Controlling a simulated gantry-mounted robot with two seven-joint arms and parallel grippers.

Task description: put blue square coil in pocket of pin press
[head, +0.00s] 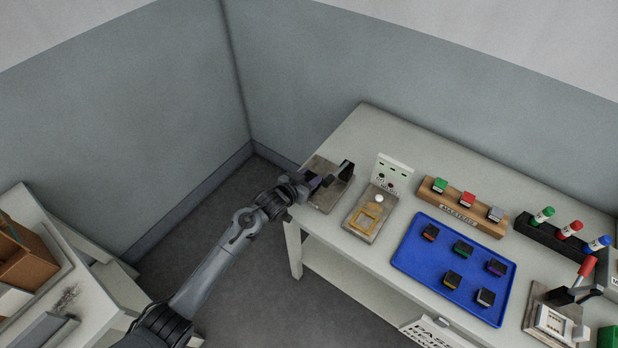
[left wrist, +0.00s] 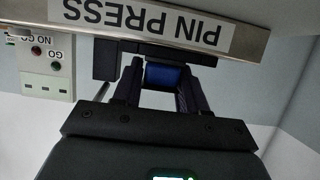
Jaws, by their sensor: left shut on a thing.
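The blue square coil (left wrist: 162,76) shows in the left wrist view as a blue band with dark parts around it. My left gripper (left wrist: 160,85) is shut on it, one finger on each side. The pin press (left wrist: 250,36), with its upside-down label, spans the top of that view, just beyond the coil. In the head view the pin press (head: 322,203) stands at the table's left end, and my left gripper (head: 318,182) is over it. The coil cannot be made out there. The pocket is hidden, and I cannot tell whether the coil touches the press.
A GO/NO GO gauge (head: 392,163) stands beside the press, behind a plate with a yellow frame (head: 370,217). A blue tray (head: 408,262) holds several coils. A wooden masters block (head: 455,212), a marker rack (head: 535,233) and a red-handled press (head: 586,266) stand further right.

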